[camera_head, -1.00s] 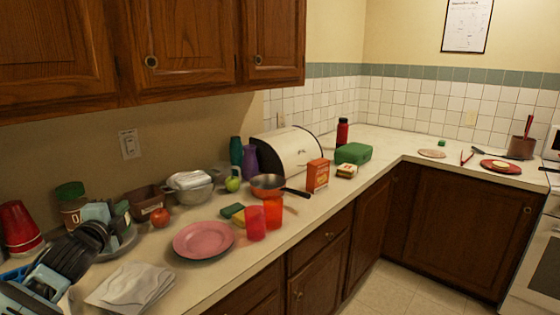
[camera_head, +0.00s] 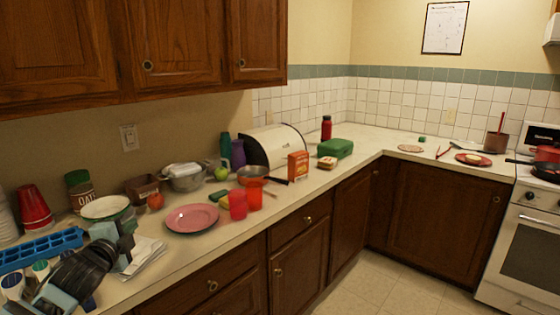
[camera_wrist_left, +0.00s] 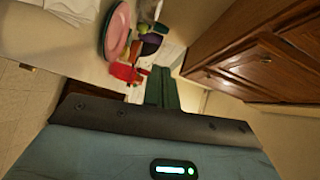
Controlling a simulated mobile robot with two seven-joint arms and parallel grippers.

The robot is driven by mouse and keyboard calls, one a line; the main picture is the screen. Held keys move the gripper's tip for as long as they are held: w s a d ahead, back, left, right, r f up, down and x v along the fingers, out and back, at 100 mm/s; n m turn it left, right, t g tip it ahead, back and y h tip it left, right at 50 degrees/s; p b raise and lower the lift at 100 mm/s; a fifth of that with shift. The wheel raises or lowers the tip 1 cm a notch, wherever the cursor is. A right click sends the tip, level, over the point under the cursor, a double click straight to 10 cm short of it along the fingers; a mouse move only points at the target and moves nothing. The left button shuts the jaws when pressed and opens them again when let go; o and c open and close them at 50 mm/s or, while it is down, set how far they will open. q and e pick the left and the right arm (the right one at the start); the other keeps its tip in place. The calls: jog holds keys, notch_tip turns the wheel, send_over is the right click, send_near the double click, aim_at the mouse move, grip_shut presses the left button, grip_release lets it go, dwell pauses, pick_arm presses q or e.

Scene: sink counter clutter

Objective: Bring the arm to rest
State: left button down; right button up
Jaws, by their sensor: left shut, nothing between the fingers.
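My left arm comes in at the bottom left of the head view. Its left gripper (camera_head: 127,226) is over the left end of the counter (camera_head: 190,257), in front of a bowl with a green rim (camera_head: 105,207) and beside a folded white cloth (camera_head: 146,253). The wrist view shows its two dark fingers (camera_wrist_left: 163,88) together and empty. The gripper hides part of the cloth and of the bowl. My right gripper is in neither view.
A blue ice tray (camera_head: 40,250), red cups (camera_head: 34,208) and an oats jar (camera_head: 79,188) crowd the left end. A pink plate (camera_head: 192,218), red tumblers (camera_head: 238,205) and a pan (camera_head: 252,175) stand farther right. The floor (camera_head: 375,285) is clear.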

pick_arm(q)
jog(key=shift+n+g, duration=0.4)
jog(key=shift+n, duration=0.1)
jog(key=f, duration=0.2)
jog(key=s+d+f, duration=0.1)
jog(key=f, duration=0.1)
jog(key=d+f, duration=0.1)
jog(key=f, duration=0.2)
jog(key=shift+s+d+f, duration=0.1)
jog(key=shift+s, duration=0.1)
jog(key=s+d+f+n+g+h, duration=0.1)
jog(key=s+d+f+n+g, duration=0.3)
jog(key=s+f, duration=0.6)
jog(key=s+d+f+n+h, duration=0.1)
jog(key=s+d+f, duration=0.4)
jog(key=s+f, duration=0.45)
jog(key=s+d+f+n+g, duration=0.1)
jog(key=s+f+n, duration=0.3)
jog(key=s, duration=0.9)
jog(key=s+d+f+n+g, duration=0.2)
jog(key=s+d+f+n, duration=0.2)
jog(key=s, duration=0.9)
notch_tip(320, 180, down, 4)
jog(key=shift+s+r+p, duration=0.15)
jog(key=shift+r+p, duration=0.05)
jog(key=shift+p, duration=0.1)
jog(key=shift+s+a+n, duration=0.1)
jog(key=shift+n, duration=0.2)
